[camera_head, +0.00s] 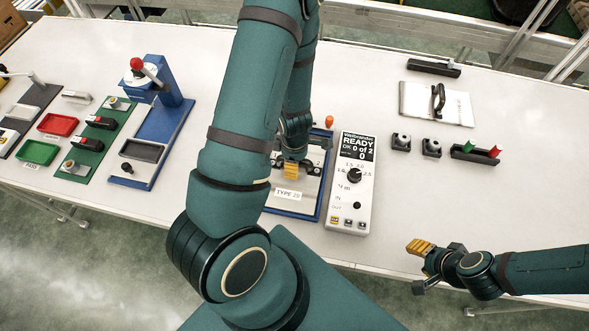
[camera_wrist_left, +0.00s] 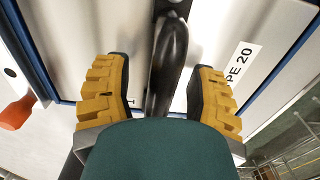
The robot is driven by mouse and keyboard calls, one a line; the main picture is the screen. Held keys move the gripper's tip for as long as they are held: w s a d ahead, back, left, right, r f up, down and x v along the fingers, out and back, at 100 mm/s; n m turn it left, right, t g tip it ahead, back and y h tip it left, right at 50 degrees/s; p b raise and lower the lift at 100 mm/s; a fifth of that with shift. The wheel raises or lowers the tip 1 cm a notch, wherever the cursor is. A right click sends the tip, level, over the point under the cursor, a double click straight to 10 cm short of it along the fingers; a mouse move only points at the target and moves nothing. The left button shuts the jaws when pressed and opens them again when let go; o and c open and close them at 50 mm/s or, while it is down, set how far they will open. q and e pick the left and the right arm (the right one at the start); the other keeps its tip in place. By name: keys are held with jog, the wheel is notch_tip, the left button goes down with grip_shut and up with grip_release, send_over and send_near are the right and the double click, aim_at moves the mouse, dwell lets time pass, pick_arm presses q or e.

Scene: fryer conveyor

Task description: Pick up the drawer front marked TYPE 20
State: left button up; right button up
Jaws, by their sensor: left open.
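The drawer front (camera_head: 276,205) marked TYPE 20 lies in a blue-edged fixture at the middle of the bench, partly hidden by my left arm. In the left wrist view the white front (camera_wrist_left: 215,25) carries a dark bar handle (camera_wrist_left: 172,62) and a partly covered label (camera_wrist_left: 240,66). My left gripper (camera_head: 291,170) is over the front; in the wrist view its open yellow fingers (camera_wrist_left: 160,82) stand on either side of the handle, with gaps. I cannot tell how deep they reach. My right gripper (camera_head: 418,246) is off the bench's front edge, its finger gap unclear.
A control box (camera_head: 350,185) reading READY stands just right of the fixture. A white panel with a black handle (camera_head: 415,100) lies at back right, near black blocks (camera_head: 431,147) and a red-green holder (camera_head: 475,153). A blue lever press (camera_head: 165,110) and trays stand left.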

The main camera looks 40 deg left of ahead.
pick_arm(q)
jog(key=shift+f, duration=0.1)
grip_shut()
dwell(0.4)
